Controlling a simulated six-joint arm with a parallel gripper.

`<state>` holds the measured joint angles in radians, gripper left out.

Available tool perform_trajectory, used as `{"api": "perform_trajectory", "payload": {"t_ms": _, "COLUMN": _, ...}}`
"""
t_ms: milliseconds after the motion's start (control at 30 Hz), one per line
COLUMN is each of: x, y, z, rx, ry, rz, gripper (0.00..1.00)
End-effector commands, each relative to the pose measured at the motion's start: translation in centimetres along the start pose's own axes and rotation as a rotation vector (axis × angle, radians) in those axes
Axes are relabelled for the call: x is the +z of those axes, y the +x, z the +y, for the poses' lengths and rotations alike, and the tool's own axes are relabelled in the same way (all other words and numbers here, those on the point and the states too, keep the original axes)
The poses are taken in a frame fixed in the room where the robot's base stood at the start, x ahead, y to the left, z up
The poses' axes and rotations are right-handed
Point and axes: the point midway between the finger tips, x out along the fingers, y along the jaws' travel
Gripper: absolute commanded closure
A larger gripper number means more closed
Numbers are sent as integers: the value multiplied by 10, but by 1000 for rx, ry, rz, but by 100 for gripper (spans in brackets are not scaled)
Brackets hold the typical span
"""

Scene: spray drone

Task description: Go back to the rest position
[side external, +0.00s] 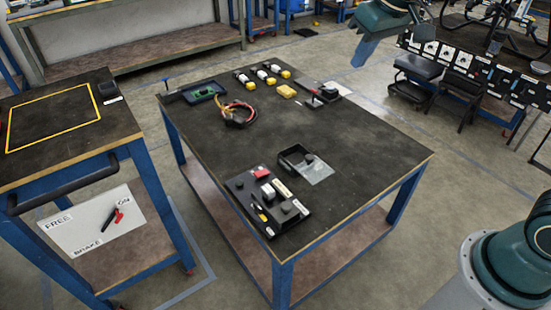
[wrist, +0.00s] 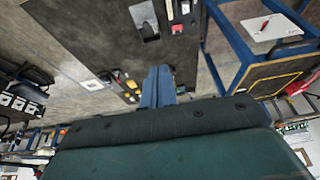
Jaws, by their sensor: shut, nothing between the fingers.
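My gripper (wrist: 158,72) shows in the wrist view as two blue fingers pressed together with nothing between them. In the side external view my gripper (side external: 358,64) hangs from the teal arm at the top, above and beyond the far right end of the black-topped table (side external: 345,135). It is clear of the table and touches nothing. The upper part of the arm is cut off by the frame edge.
The table bears a black tool tray (side external: 246,190), an open dark box (side external: 292,160), a cable bundle (side external: 236,113), a green circuit board (side external: 203,92) and several small yellow-and-white parts. A blue-framed cart (side external: 120,150) stands at left. Chairs (side external: 418,68) stand at right.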

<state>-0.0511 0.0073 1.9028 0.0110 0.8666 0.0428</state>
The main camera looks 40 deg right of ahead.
Motion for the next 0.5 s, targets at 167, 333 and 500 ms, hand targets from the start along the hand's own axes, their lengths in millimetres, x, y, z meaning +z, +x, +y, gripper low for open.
{"api": "perform_trajectory", "payload": {"t_ms": 167, "x": 37, "y": -28, "z": 5, "rx": 1, "ry": 0, "rz": 27, "gripper": 100}}
{"api": "perform_trajectory", "payload": {"t_ms": 333, "x": 74, "y": -47, "z": 9, "rx": 2, "ry": -1, "rz": 48, "gripper": 100}}
{"api": "perform_trajectory", "payload": {"t_ms": 500, "x": 112, "y": -60, "z": 13, "rx": 4, "ry": -2, "rz": 69, "gripper": 100}}
